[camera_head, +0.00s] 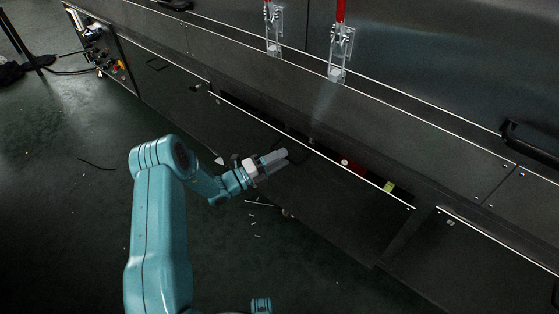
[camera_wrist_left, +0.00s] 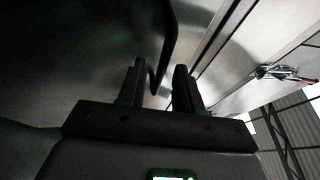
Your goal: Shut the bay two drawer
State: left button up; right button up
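The drawer (camera_head: 330,196) in the middle of the machine's lower front stands partly open. Its dark front panel is pulled out, and a gap shows behind its top edge. My left gripper (camera_head: 280,157) is at this panel, by the dark drawer handle (camera_head: 297,148). In the left wrist view, my left gripper (camera_wrist_left: 158,88) has its two fingers apart. The dark bent handle bar (camera_wrist_left: 169,42) runs down to the gap between them; I cannot tell if it touches a finger. My right gripper is not in view.
A red item (camera_head: 352,167) and a yellow-green item (camera_head: 389,187) show in the gap behind the panel. Closed-looking panels lie on either side. Two latches with red handles (camera_head: 339,45) are above. A control panel (camera_head: 104,50) is at far left. The dark green floor (camera_head: 70,200) is mostly clear.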

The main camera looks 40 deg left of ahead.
aim_at(290, 149)
pick_arm(q)
jog(key=shift+w, duration=0.15)
grip_shut()
dwell(0.9)
dwell(0.4)
jog(key=w, duration=0.2)
jog(key=w+b, duration=0.1)
jog(key=w, duration=0.1)
jog(key=shift+d+f+b, duration=0.15)
jog(key=shift+d+b, duration=0.05)
jog(key=shift+b, duration=0.1)
jog(key=shift+w+r, duration=0.2)
jog(key=shift+r, duration=0.05)
